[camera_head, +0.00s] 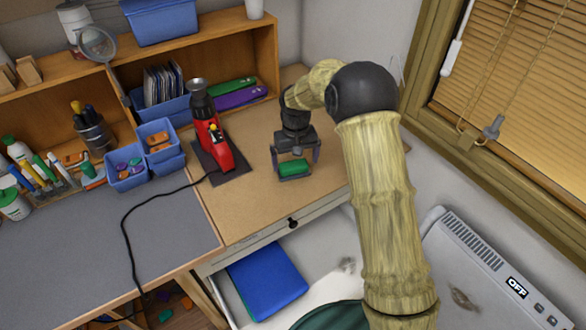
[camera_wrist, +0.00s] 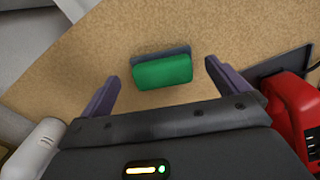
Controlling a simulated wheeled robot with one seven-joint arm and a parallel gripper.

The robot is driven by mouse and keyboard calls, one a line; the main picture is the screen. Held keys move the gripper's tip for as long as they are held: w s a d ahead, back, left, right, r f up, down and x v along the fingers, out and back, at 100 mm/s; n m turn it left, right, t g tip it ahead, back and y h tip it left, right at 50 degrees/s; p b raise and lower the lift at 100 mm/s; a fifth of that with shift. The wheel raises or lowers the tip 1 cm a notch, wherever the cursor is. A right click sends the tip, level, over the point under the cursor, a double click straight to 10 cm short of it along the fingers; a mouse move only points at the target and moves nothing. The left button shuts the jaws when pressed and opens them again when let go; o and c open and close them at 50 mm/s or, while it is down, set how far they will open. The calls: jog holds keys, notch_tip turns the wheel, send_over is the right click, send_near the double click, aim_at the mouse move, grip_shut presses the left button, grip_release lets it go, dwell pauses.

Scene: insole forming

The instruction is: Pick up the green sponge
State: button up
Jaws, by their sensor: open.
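The green sponge (camera_head: 293,167) sits on a dark holder (camera_head: 294,177) on the wooden tabletop. In the wrist view the sponge (camera_wrist: 162,71) is a rounded green block, with the dark holder (camera_wrist: 150,54) showing along its far side. My gripper (camera_head: 295,158) is over the sponge with its fingers apart. In the wrist view the two purple fingers of my gripper (camera_wrist: 158,83) stand to the left and right of the sponge, with a gap on each side. Nothing is held. The depth between fingertips and sponge is hard to tell.
A red tool (camera_head: 216,145) on a dark mat stands to the left, its black cable running over the desk. Blue bins (camera_head: 127,168) with small parts sit further left. A wooden shelf (camera_head: 262,45) stands behind. The tabletop around the sponge is clear.

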aim_at(295, 167)
jog(key=shift+w+f+p, duration=0.15)
jog(key=shift+f+p, duration=0.3)
jog(key=shift+f, duration=0.85)
jog(key=shift+w+f+p, duration=0.1)
jog(key=shift+f+p, duration=0.3)
jog(key=shift+f, duration=0.9)
jog(key=c, duration=0.7)
jog(key=shift+r, duration=0.15)
notch_tip(295, 167, up, 10)
jog(key=shift+f+b, duration=0.1)
jog(key=shift+b, duration=0.85)
